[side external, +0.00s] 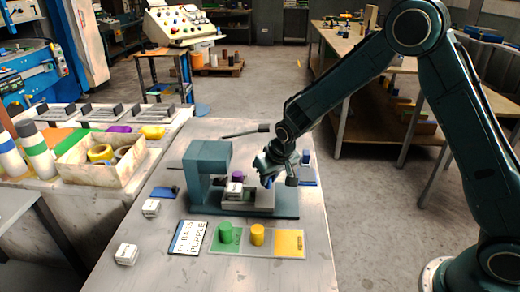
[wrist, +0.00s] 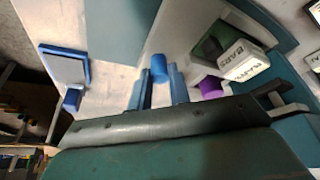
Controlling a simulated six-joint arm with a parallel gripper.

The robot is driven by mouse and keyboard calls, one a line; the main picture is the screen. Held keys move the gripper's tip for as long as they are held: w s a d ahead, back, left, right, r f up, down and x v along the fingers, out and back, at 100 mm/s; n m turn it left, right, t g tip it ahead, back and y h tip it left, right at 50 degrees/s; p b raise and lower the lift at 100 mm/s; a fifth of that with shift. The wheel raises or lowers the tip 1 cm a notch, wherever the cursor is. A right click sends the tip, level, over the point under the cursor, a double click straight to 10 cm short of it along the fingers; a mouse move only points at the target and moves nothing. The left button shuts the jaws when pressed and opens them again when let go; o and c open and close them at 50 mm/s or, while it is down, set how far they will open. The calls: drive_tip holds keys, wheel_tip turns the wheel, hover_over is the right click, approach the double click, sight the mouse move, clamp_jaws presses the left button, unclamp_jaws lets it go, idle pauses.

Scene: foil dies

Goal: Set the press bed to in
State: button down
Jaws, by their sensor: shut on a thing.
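The teal press (side external: 205,158) stands on its base plate on the table. Its pale grey bed (side external: 263,199) lies on the base and reaches out to the right of the press head. A white die (side external: 234,190) sits on the bed near the edge of the head; it also shows in the wrist view (wrist: 243,62), with lettering on it. My gripper (side external: 268,180) is over the right end of the bed. In the wrist view its fingers are closed around a blue knob (wrist: 158,68), which appears to be the bed's handle. The knob's foot is hidden.
A purple cylinder (side external: 238,176) stands close behind the die. A lettered card (side external: 188,238), a green cylinder (side external: 225,232) and a yellow cylinder (side external: 257,235) are in front.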

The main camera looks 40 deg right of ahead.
drive_tip(key=shift+w+a, duration=1.5)
drive_tip(key=c, duration=1.6)
unclamp_jaws()
drive_tip(key=shift+r, duration=0.1)
drive_tip(key=shift+s+r, duration=0.1)
drive_tip(key=shift+r, duration=0.05)
drive_tip(key=v, duration=1.3)
drive_tip(key=shift+r, duration=0.2)
